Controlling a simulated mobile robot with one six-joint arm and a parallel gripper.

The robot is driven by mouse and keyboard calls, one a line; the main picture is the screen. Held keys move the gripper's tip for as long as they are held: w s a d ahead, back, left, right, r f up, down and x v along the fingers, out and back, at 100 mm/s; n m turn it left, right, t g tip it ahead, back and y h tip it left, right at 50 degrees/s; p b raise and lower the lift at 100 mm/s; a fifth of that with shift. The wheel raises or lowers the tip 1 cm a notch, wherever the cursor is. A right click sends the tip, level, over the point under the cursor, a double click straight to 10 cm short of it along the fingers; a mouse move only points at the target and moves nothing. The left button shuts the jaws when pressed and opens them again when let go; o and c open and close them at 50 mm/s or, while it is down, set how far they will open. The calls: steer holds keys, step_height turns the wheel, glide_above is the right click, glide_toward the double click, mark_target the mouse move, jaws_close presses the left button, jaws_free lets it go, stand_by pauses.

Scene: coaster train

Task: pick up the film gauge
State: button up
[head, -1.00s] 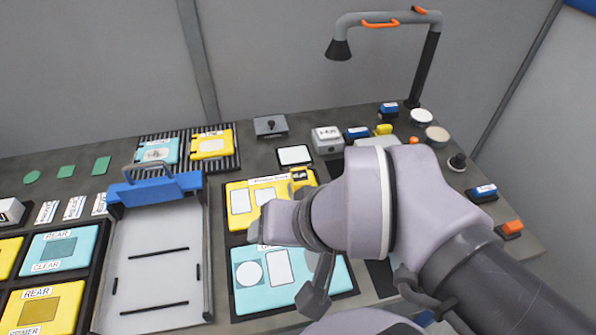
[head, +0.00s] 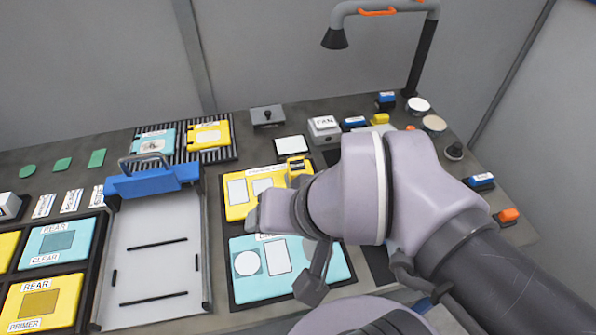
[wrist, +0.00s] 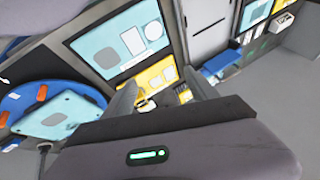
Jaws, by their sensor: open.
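The film gauge appears to be the small yellow device with a dark top (head: 298,168), at the upper right corner of the yellow card panel (head: 236,211) in the head view. My gripper is in front of the panels, its fingertips hard to make out in the head view. In the wrist view my gripper (wrist: 160,93) has its two grey fingers apart with nothing held between them. A small yellow and white item (wrist: 147,104) shows between the fingers there, partly hidden; I cannot tell if it is the gauge.
A teal panel (head: 262,289) lies in front of the yellow one. A white tray frame with a blue clamp (head: 152,182) stands to the left. A lamp (head: 335,38) arches over the back right.

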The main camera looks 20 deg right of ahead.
steer(key=n+g+h+p, duration=0.1)
steer(key=n+h+p, duration=0.1)
steer(key=h+p, duration=0.15)
glide_above(297, 166)
steer(key=s+a, duration=0.2)
steer(key=s, duration=0.6)
step_height(297, 166, down, 3)
steer(key=shift+y, duration=0.25)
steer(key=b+x, duration=0.1)
steer(key=x, duration=0.3)
steer(key=b+x, duration=0.1)
steer(key=x, duration=0.4)
steer(key=b+x, duration=0.1)
steer(key=x, duration=0.3)
steer(key=shift+w+d+b, duration=0.25)
steer(key=shift+d+b, duration=0.1)
steer(key=shift+d, duration=0.05)
steer(key=b+x, duration=0.2)
steer(key=x, duration=0.4)
steer(key=shift+w+a+r, duration=0.1)
steer(key=shift+a, duration=0.05)
steer(key=shift+r, duration=0.2)
